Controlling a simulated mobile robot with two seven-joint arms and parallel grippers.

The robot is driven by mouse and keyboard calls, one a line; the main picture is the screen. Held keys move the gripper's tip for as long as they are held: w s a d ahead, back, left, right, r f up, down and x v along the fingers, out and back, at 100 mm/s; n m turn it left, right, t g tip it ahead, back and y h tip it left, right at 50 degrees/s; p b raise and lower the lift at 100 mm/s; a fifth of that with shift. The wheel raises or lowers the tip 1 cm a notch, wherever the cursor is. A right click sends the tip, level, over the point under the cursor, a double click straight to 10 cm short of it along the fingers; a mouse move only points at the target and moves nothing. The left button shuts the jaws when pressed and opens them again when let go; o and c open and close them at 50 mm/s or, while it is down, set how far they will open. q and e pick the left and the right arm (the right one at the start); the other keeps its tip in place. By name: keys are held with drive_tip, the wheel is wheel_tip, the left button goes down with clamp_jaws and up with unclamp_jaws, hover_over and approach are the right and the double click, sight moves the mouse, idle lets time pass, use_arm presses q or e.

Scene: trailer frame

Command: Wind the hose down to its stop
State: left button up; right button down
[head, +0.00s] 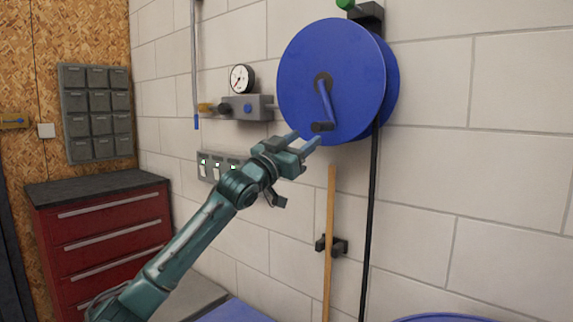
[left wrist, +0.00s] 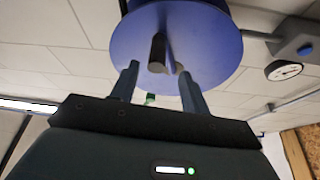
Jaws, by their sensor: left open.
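A blue hose reel (head: 345,65) is mounted on the block wall, with a blue crank arm and a dark crank knob (head: 322,127) at its lower front. The black hose (head: 370,210) hangs down from the reel's right side; its lower end is out of view. My left gripper (head: 305,142) is open just below and in front of the knob. In the left wrist view the reel disc (left wrist: 200,40) is ahead, and the dark knob (left wrist: 157,52) shows beyond and between the two open fingers (left wrist: 158,85). I cannot tell if they touch it. My right gripper is not in view.
A regulator box (head: 248,107) with a gauge (head: 242,78) sits on the wall left of the reel. A wooden pole (head: 329,230) stands in a wall clip below it. A red drawer cabinet (head: 105,235) is at the left. The wall to the right is clear.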

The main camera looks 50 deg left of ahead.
use_arm(q)
drive_tip(key=shift+b+v, duration=1.1)
drive_tip(key=shift+v, duration=1.65)
drive_tip(key=shift+r, duration=0.1)
